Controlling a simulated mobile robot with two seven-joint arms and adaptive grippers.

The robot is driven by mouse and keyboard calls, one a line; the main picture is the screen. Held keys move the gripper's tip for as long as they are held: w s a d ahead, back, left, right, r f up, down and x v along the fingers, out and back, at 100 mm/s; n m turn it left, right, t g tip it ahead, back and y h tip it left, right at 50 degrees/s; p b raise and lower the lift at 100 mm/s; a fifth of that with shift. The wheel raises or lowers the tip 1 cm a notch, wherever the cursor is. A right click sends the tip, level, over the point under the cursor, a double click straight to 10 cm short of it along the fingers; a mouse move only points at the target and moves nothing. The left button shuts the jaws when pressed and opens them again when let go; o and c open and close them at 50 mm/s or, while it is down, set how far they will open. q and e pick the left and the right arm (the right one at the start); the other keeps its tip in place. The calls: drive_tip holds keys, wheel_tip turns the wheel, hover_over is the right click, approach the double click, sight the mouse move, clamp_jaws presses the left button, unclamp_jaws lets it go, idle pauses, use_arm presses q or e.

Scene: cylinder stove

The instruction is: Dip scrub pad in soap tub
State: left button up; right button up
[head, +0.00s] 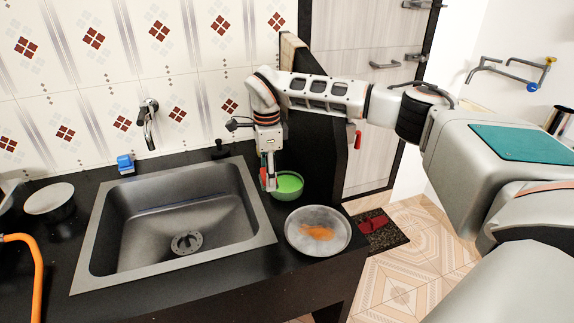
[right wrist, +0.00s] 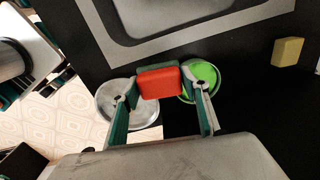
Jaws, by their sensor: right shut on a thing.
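My right gripper (head: 268,181) is shut on the scrub pad, a red block with a dark green layer. In the right wrist view the scrub pad (right wrist: 159,82) sits between the fingertips of the gripper (right wrist: 162,92). The soap tub (head: 288,186) is a small round bowl with bright green contents, on the counter right of the sink. The gripper is just left of the tub in the head view. In the right wrist view the tub (right wrist: 205,75) shows close beside the pad, partly hidden by a finger. I cannot tell whether they touch. My left gripper is not in view.
A metal plate (head: 303,242) with an orange stain lies in front of the tub near the counter edge. The sink (head: 180,225) is to the left, with a wall tap (head: 149,123). A yellow block (right wrist: 287,52) lies on the dark counter.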

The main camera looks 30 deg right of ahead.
drive_tip(key=w+d+f+m, duration=0.3)
drive_tip(key=w+d+m, duration=0.2)
drive_tip(key=d+m, duration=0.65)
drive_tip(key=m+b, duration=0.4)
hover_over(286, 188)
drive_tip(key=shift+f, duration=2.6)
drive_tip(key=shift+f+b, duration=0.4)
drive_tip(key=shift+f, duration=0.05)
drive_tip(key=shift+f, duration=0.45)
drive_tip(key=shift+f, duration=0.1)
